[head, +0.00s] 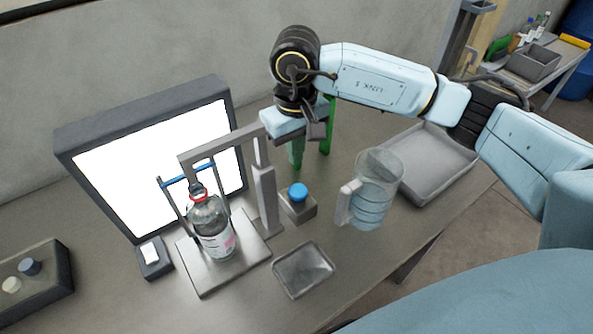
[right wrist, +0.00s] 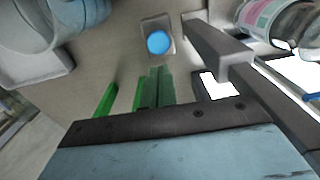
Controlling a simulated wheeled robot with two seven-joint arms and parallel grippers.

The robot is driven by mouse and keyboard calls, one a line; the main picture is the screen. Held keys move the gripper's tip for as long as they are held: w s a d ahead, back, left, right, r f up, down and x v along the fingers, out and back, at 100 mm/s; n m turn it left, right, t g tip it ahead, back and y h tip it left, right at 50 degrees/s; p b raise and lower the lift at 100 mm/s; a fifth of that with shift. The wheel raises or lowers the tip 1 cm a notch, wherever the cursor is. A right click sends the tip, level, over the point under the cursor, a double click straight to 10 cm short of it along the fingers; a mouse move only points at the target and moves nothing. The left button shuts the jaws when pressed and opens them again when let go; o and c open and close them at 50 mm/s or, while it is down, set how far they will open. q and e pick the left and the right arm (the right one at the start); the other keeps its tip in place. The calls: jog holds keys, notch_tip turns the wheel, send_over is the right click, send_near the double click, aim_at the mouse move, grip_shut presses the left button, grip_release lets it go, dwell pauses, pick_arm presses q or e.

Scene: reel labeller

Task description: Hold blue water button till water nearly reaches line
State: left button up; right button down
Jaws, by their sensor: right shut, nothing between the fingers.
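The blue button (head: 298,190) sits on top of a small grey box (head: 297,209); it also shows in the right wrist view (right wrist: 158,42). My right gripper (head: 309,158), with green fingers, points down behind the button, apart from it in the picture. It is shut and empty. A clear bottle (head: 212,230) with a red neck and a pink-and-white label stands upright on the metal stand's plate (head: 203,277). A see-through jug (head: 376,188) with a pale handle and bluish bands stands right of the button. I cannot make out a water level or a fill line. My left gripper is out of view.
A bright lit panel (head: 150,165) stands behind the bottle. The stand's grey post (head: 265,200) rises between bottle and button. A small tray (head: 303,271) lies in front, a larger grey tray (head: 430,165) behind the jug. A dark box with knobs (head: 36,283) is far left.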

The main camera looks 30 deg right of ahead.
notch_tip(320, 180, up, 4)
jog(key=shift+f, duration=0.1)
dwell(1.4)
